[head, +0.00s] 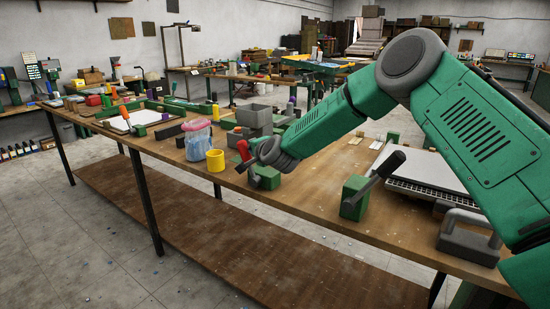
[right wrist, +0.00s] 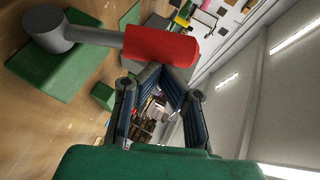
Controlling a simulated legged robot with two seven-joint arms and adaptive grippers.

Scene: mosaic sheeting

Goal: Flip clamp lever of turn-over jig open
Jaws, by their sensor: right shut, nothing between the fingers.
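A clamp lever with a red grip (head: 243,150) stands at the table's front edge, by a green block (head: 267,183). In the right wrist view the red grip (right wrist: 160,45) lies across the picture just beyond my fingertips. Its grey rod (right wrist: 95,36) runs left to a round grey end (right wrist: 48,30) over a green block (right wrist: 85,62). My right gripper (right wrist: 163,78) is shut and empty, close to the red grip; I cannot tell whether they touch. In the head view my right wrist partly hides the lever and block. My left gripper is not in view.
A yellow cup (head: 215,160), a clear pink-rimmed container (head: 198,140) and grey bins (head: 255,116) stand left of and behind the lever. To the right are a green block with a black lever (head: 355,198), a white panel (head: 425,172) and a grey handled block (head: 468,238).

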